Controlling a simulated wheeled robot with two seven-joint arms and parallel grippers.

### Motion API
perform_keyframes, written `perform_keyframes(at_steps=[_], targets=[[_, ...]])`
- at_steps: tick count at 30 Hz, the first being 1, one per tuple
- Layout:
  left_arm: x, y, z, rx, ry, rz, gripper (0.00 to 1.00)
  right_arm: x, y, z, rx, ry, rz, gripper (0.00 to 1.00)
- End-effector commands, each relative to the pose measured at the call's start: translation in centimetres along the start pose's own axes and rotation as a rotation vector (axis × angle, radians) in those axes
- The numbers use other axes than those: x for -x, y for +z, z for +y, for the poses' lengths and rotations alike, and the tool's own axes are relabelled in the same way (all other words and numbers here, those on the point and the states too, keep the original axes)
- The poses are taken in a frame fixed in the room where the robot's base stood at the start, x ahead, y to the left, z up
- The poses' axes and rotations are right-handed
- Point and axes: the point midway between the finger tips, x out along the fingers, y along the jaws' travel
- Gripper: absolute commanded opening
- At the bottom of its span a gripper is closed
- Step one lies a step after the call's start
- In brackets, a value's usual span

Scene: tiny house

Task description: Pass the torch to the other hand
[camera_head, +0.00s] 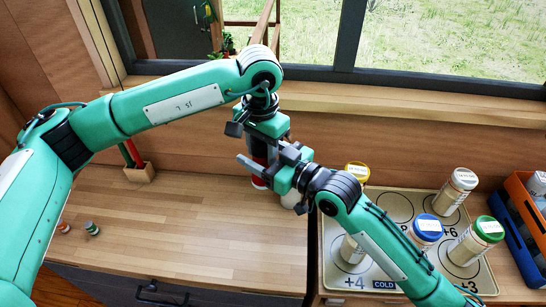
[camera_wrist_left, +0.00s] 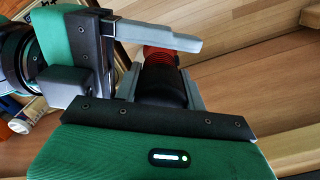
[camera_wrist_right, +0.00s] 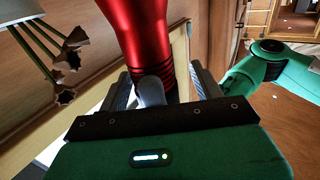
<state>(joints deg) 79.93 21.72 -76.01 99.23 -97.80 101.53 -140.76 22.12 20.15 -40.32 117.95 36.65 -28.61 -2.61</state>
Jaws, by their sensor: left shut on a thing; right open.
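The torch has a red body and a black section. Its red end (camera_head: 259,183) shows below the grippers in the head view. My left gripper (camera_head: 262,138) is shut on the torch and holds it from above; its fingers sit on either side of the black part (camera_wrist_left: 163,85) in the left wrist view. My right gripper (camera_head: 268,166) is open, coming in from the right. Its grey finger crosses beside the torch in the left wrist view. In the right wrist view the red torch (camera_wrist_right: 140,35) stands close, across the space between the open fingers. Contact there is unclear.
A tray (camera_head: 330,240) with several lidded jars stands right, under my right arm. A blue and orange crate (camera_head: 520,240) is at the far right. A small wooden holder (camera_head: 139,173) stands at the back left. The wooden counter (camera_head: 190,225) is mostly clear.

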Motion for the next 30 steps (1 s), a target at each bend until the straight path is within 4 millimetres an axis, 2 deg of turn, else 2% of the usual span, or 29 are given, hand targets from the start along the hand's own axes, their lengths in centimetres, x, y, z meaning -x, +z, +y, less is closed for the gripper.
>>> perform_keyframes(at_steps=[11,18,19,20,21,24,30], targets=[[0.04,-0.01,0.01,0.000,0.000,0.001,0.03,-0.47,0.05,0.01,0.000,0.000,-0.001,0.66],[0.05,-0.04,-0.01,0.000,0.000,0.002,0.03,-0.46,0.02,-0.05,0.000,-0.001,0.000,0.19],[0.06,-0.05,-0.01,0.001,0.000,0.002,0.03,-0.46,0.02,-0.08,-0.001,-0.001,0.000,0.15],[0.06,-0.06,-0.02,0.001,0.000,0.002,0.03,-0.46,0.01,-0.11,-0.001,-0.002,0.000,0.15],[0.07,-0.08,-0.02,0.001,0.000,0.003,0.45,-0.46,-0.07,-0.15,-0.001,-0.003,0.001,0.14],[0.06,-0.07,-0.02,0.001,0.000,0.003,0.64,-0.47,-0.07,-0.16,-0.001,-0.003,0.002,0.14],[0.03,-0.02,0.00,0.000,0.000,0.001,0.66,-0.45,-0.05,-0.05,0.000,-0.001,0.001,0.14]])
